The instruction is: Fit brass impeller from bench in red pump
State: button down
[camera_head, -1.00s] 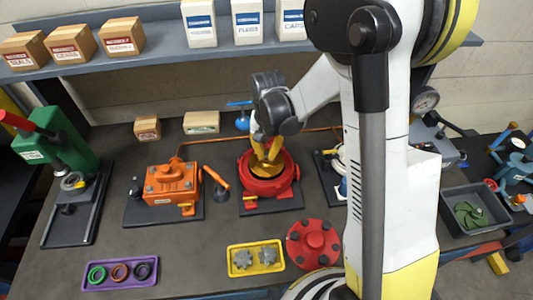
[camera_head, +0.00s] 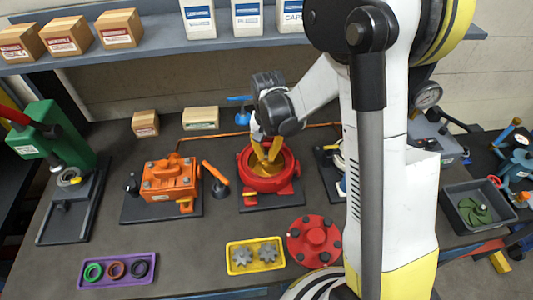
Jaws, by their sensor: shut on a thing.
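The red pump (camera_head: 286,187) stands open on its dark base plate in the middle of the bench. My gripper (camera_head: 267,160), with yellow fingers, points down into the pump's round opening. The brass impeller (camera_head: 265,171) shows as a gold disc inside the red rim, between and below my fingertips. My gripper is shut on it. The fingers partly cover the impeller, so I cannot tell whether it is fully seated. The round red cover (camera_head: 314,241) lies on the bench in front and to the right of the pump.
An orange pump (camera_head: 170,182) stands left of the red one, with a green press (camera_head: 55,140) farther left. A yellow tray (camera_head: 255,256) with grey gears and a purple tray (camera_head: 118,270) with rings lie at the front. A grey bin (camera_head: 480,208) stands at the right.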

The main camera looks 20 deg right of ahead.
jog(key=shift+s+f+b, duration=0.2)
jog(key=shift+f+b, duration=0.95)
jog(key=shift+f, duration=0.1)
jog(key=shift+r, duration=0.15)
jog(key=shift+r, duration=0.15)
jog(key=shift+w, duration=0.2)
dwell(0.5)
jog(key=shift+f+b, duration=0.65)
jog(key=shift+b, duration=0.2)
jog(key=c, duration=1.5)
grip_release()
jog(key=shift+c, duration=0.2)
jog(key=shift+r, duration=0.1)
